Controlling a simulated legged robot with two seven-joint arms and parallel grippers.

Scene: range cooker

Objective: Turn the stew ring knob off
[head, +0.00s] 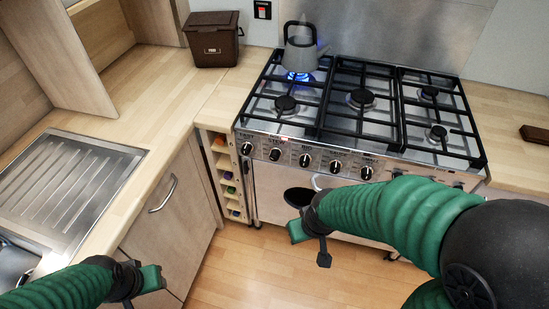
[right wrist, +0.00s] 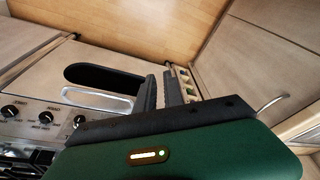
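The range cooker (head: 262,136) has a row of black knobs on its front panel. The stew ring knob (head: 275,154) is second from the left, under a label that seems to read STEW. Its exact angle is too small to read. A blue flame (head: 300,76) burns at the back left ring, under a grey kettle (head: 300,50). My right gripper (head: 308,240) is in front of the oven door, below the knobs and touching none. In the right wrist view its fingers (right wrist: 160,92) stand slightly apart, with nothing between them. My left gripper (head: 138,284) is over the lower left, away from the cooker.
A brown bin (head: 212,40) stands on the wooden worktop (head: 180,100). A metal drainer (head: 65,190) lies at left. A narrow rack (head: 222,165) of coloured items stands beside the cooker. The oven door handle (head: 335,182) projects below the knobs. Floor space in front is clear.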

